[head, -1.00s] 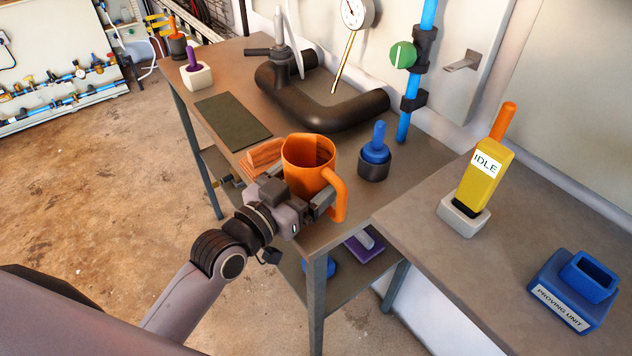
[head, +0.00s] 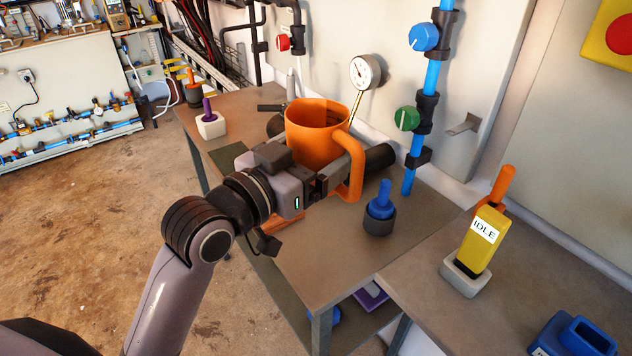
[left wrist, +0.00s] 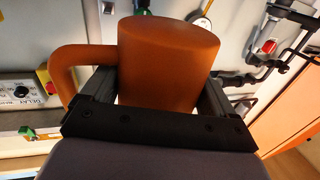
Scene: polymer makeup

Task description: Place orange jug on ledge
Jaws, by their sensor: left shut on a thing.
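The orange jug (head: 312,135) is held upright above the near table, its open top facing up and its handle (head: 356,165) toward the right. My left gripper (head: 335,175) is shut on the jug; in the left wrist view the jug (left wrist: 165,60) sits between the two fingers (left wrist: 155,95), with the handle at the left. A small grey ledge-like bracket (head: 463,125) sticks out of the wall, right of the blue pipe; I cannot tell whether it is the ledge meant. My right gripper is not in view.
The brown table (head: 325,245) below carries a blue-handled tool in a dark cup (head: 379,212) and a black pipe elbow (head: 379,158). A gauge (head: 364,71) and a blue pipe (head: 431,85) are behind. A yellow IDLE tester (head: 482,240) stands on the right table.

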